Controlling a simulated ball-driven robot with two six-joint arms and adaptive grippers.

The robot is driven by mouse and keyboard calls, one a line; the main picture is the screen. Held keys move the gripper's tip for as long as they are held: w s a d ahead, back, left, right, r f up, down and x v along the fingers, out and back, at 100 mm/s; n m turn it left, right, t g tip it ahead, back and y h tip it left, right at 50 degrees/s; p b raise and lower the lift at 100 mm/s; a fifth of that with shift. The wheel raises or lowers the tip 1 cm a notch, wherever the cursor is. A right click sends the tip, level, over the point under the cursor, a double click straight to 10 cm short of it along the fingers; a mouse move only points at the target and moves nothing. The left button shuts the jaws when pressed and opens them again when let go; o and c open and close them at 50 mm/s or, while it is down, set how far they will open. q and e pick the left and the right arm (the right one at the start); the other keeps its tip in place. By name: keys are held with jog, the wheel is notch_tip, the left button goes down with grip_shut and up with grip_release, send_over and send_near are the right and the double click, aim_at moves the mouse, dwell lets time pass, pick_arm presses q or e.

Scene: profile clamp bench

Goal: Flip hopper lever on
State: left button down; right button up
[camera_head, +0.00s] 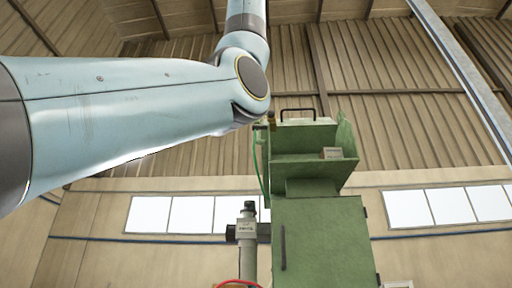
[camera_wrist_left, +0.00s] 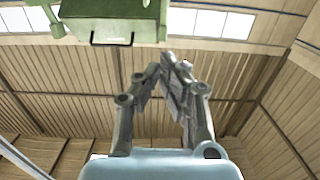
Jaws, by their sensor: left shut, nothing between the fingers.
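The green hopper machine (camera_head: 315,180) stands right of centre in the head view. A black loop handle (camera_head: 298,111) is at its top, and a small brown part (camera_head: 272,121) is at its top left, partly behind my left arm. I cannot tell which part is the hopper lever. In the left wrist view, the machine (camera_wrist_left: 95,12) hangs upside down at the top, with the black handle (camera_wrist_left: 112,39) below it. My left gripper (camera_wrist_left: 163,68) is shut and empty, apart from the machine. The head view does not show it. My right gripper is in neither view.
My left arm covers the upper left of the head view. A grey post fixture (camera_head: 248,240) with a red hose (camera_head: 238,283) stands left of the green cabinet (camera_head: 325,245). A green hose (camera_head: 258,165) runs down the machine's left side. A metal beam (camera_head: 460,65) crosses at upper right.

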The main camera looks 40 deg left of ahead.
pick_arm(q)
jog(key=w+a+f+p, duration=0.3)
jog(key=w+a+f, duration=0.1)
jog(key=w, duration=0.5)
jog(key=shift+a+f+p, duration=0.25)
jog(key=shift+a+p, duration=0.1)
jog(key=shift+a, duration=0.35)
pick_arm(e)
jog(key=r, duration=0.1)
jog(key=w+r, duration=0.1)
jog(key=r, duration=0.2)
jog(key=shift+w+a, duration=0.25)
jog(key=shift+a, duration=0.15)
pick_arm(q)
jog(key=shift+s, duration=0.1)
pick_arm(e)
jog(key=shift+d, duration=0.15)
pick_arm(q)
jog(key=shift+a, duration=0.1)
